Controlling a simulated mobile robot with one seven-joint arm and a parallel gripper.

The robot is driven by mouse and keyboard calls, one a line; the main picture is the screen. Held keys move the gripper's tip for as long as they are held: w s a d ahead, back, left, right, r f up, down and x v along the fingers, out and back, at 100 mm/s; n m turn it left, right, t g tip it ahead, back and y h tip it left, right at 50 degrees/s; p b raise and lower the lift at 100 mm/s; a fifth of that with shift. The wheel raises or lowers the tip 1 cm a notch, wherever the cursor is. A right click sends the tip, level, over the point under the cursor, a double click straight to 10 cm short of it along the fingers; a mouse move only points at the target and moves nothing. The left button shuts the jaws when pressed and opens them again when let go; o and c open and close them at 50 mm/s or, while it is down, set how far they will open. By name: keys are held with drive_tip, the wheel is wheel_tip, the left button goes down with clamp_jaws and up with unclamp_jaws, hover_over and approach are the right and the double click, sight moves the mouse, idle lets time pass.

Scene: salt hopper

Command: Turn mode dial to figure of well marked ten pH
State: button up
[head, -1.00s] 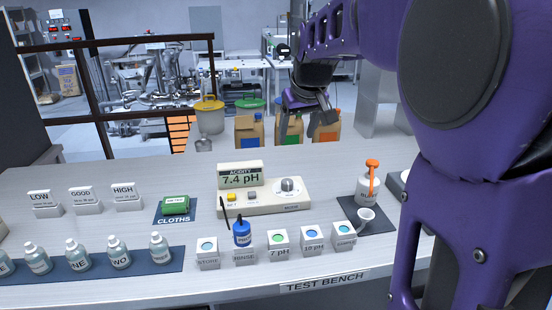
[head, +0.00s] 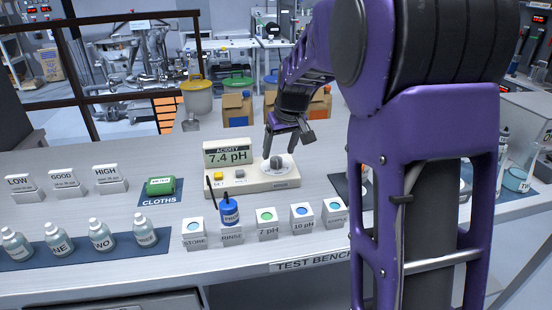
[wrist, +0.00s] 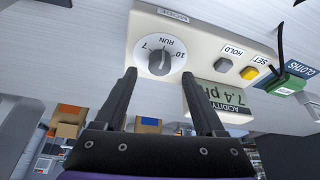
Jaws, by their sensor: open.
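The mode dial (head: 277,163) is a grey knob on a white round plate, at the right of the pale acidity meter (head: 252,180). In the wrist view the dial (wrist: 160,62) is upside down, with marks 7, RUN and 10; its ridge seems to lie toward RUN. The meter screen (head: 228,156) reads 7.4 pH. My gripper (head: 280,148) is open just over the dial. In the wrist view its fingertips (wrist: 159,76) lie either side of the knob's near edge, apart from it as far as I can tell. The well marked 10 pH (head: 303,224) stands in front of the meter.
A yellow button (head: 218,177) and a grey hold button (head: 239,174) are left of the dial. A green cloth pack (head: 161,185) lies farther left.

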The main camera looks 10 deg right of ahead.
sight(277, 159)
drive_tip(key=shift+x, duration=1.85)
clamp_jaws()
